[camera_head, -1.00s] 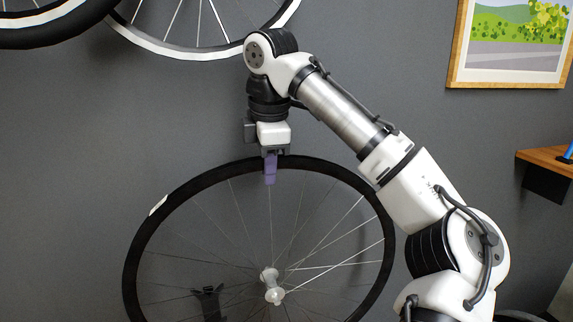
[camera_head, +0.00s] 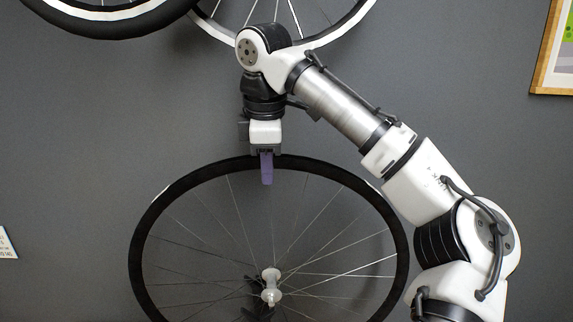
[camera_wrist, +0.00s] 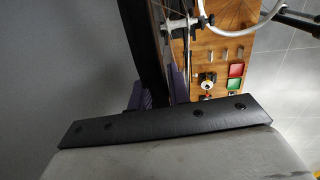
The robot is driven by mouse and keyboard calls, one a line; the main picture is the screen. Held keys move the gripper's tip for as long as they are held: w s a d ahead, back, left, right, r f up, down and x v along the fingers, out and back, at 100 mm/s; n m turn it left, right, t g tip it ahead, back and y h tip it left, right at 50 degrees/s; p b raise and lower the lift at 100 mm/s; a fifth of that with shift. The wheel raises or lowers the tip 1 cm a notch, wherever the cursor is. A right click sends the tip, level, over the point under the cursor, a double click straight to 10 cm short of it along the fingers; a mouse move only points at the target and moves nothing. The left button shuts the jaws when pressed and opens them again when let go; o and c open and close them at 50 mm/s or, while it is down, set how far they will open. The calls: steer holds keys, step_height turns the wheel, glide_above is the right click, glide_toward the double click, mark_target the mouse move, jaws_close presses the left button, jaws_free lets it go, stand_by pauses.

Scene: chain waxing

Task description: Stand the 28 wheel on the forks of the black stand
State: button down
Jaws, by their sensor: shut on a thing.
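My gripper (camera_head: 266,168) is shut on the top of the wheel's rim and tyre, with its purple fingers pointing down. The wheel (camera_head: 138,250) has a black tyre, thin spokes and a pale hub (camera_head: 270,285). It hangs upright below my gripper, and its bottom is cut off by the picture edge. A dark forked shape, likely the black stand (camera_head: 257,312), shows through the spokes near the hub. I cannot tell whether the hub touches it. In the wrist view, the tyre (camera_wrist: 143,45) passes between the purple fingers (camera_wrist: 160,92).
Another wheel (camera_head: 345,28) and a black tyre (camera_head: 110,25) are up on the grey wall behind my arm. A framed picture (camera_head: 545,60) hangs at right.

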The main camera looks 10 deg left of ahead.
steer(key=shift+s+a+r, duration=0.1)
steer(key=shift+s+a, duration=0.05)
steer(key=shift+a, duration=0.5)
steer(key=shift+s+a, duration=0.15)
steer(key=shift+a, duration=0.65)
steer(key=shift+f+b, duration=0.6)
steer(key=shift+f, duration=1.95)
steer(key=c, duration=1.2)
jaws_free()
steer(key=shift+c, duration=0.2)
